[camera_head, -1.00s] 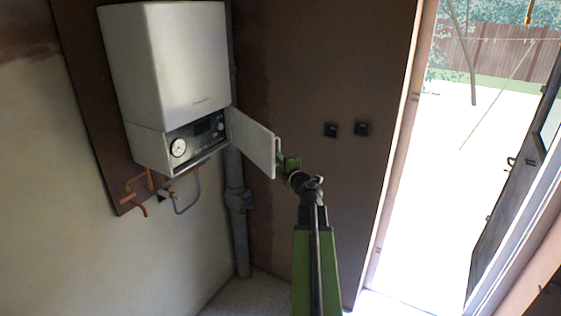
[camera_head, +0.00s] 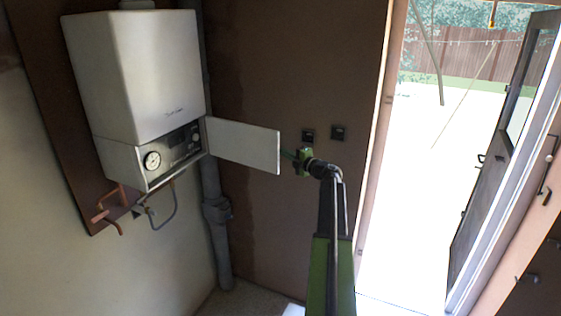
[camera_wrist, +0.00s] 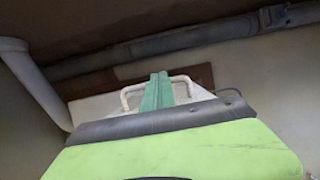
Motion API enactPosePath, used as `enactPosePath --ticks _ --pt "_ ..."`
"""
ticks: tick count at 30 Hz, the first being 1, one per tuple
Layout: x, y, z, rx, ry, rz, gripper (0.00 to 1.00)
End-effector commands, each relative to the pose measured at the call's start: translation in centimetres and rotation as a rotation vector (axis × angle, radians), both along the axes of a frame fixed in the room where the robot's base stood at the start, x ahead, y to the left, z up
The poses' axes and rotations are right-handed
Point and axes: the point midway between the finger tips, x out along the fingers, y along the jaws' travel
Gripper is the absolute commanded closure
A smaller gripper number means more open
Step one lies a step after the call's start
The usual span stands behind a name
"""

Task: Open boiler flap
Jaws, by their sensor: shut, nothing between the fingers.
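The white boiler (camera_head: 140,80) hangs on a board at the left. Its flap (camera_head: 243,146) is a white panel standing swung out to the right from the lower front. The uncovered control panel (camera_head: 178,147) shows a round gauge and dark controls. My gripper (camera_head: 286,154) is at the flap's free right edge; I cannot tell whether it touches it. In the wrist view the green fingers (camera_wrist: 158,88) are together and empty, in front of a pale surface with a thin looped bar (camera_wrist: 130,96). I cannot tell whether that is the flap's handle.
Copper pipes (camera_head: 107,209) and a grey hose (camera_head: 168,212) hang below the boiler. A grey vertical pipe (camera_head: 213,215) runs down the corner. Two dark switches (camera_head: 323,134) are on the brown wall. An open doorway (camera_head: 410,190) with a dark door (camera_head: 502,150) is at the right.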

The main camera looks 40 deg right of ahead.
Motion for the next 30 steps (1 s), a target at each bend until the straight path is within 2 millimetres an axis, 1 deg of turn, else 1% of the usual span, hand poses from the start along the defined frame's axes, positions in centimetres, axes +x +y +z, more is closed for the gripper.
enactPosePath --ticks 1,3,6,12,18,30 --pt "1.1 -1.5 0.0 0.000 0.000 0.002 1.00" --pt "2.0 -2.6 0.0 0.000 0.000 0.006 1.00" --pt "3.3 -4.0 0.0 0.000 0.000 0.012 1.00" --pt "5.1 -5.6 0.0 0.000 0.000 0.018 1.00" --pt "5.8 -6.2 0.0 0.000 0.000 0.020 1.00" --pt "5.9 -6.2 0.0 0.000 0.000 0.021 1.00"
